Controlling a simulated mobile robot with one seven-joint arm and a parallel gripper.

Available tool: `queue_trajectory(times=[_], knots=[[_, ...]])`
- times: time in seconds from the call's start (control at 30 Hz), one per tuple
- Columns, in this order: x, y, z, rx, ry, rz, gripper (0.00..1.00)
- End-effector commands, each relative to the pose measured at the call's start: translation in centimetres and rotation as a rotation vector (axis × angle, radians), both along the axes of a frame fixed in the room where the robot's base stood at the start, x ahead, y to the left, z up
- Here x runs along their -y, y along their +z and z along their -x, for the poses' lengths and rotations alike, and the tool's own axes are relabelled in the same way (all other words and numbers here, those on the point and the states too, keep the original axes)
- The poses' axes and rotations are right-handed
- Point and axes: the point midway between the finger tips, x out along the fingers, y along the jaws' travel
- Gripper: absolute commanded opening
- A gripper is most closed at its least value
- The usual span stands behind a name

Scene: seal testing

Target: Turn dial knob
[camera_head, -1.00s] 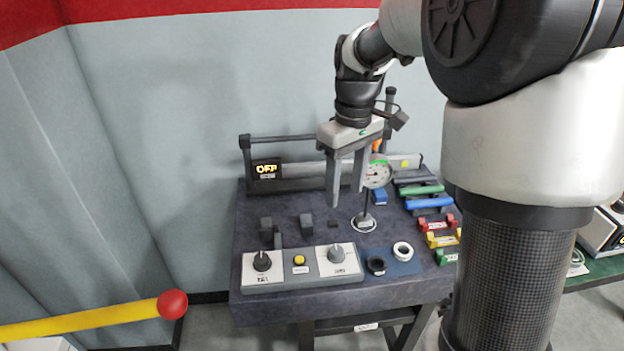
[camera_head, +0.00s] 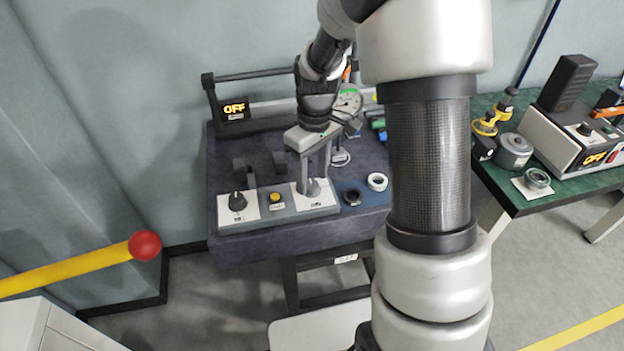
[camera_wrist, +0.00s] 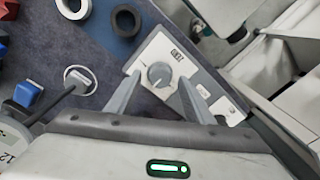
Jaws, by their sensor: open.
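A control panel (camera_head: 277,212) lies at the front of the dark bench, with a dial knob at each end and a yellow button (camera_head: 275,197) between them. The right dial knob (camera_head: 313,187) is grey on a white plate; it also shows in the wrist view (camera_wrist: 159,75). The left dial knob (camera_head: 237,201) is dark. My gripper (camera_head: 313,188) is open and points down at the right knob. In the wrist view my gripper's fingers (camera_wrist: 163,97) stand apart, one toward each side of this knob. I cannot tell whether they touch it.
Black and white rings (camera_head: 352,196) lie right of the panel on a blue mat. A gauge (camera_head: 347,103) stands behind my gripper. A display reading OFF (camera_head: 234,109) is at the back left. A green table (camera_head: 492,178) with devices stands at the right.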

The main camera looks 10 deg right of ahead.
Motion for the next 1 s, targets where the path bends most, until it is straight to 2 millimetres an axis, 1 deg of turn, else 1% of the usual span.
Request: queue_trajectory(times=[0.03,0.17,0.43,0.47,0.6,0.7,1.0], knots=[[-0.03,-0.53,0.05,-0.001,0.000,0.000,0.48],[-0.05,-1.19,0.04,0.000,0.000,0.000,0.48],[-0.05,-1.29,0.05,0.000,0.000,0.000,0.48],[-0.05,-1.28,0.05,0.000,0.000,0.000,0.44],[-0.05,-1.27,0.05,0.000,0.000,0.000,0.21],[-0.05,-1.26,0.05,0.000,0.000,0.000,0.06],[-0.04,-1.23,0.05,0.000,-0.039,0.000,0.07]])
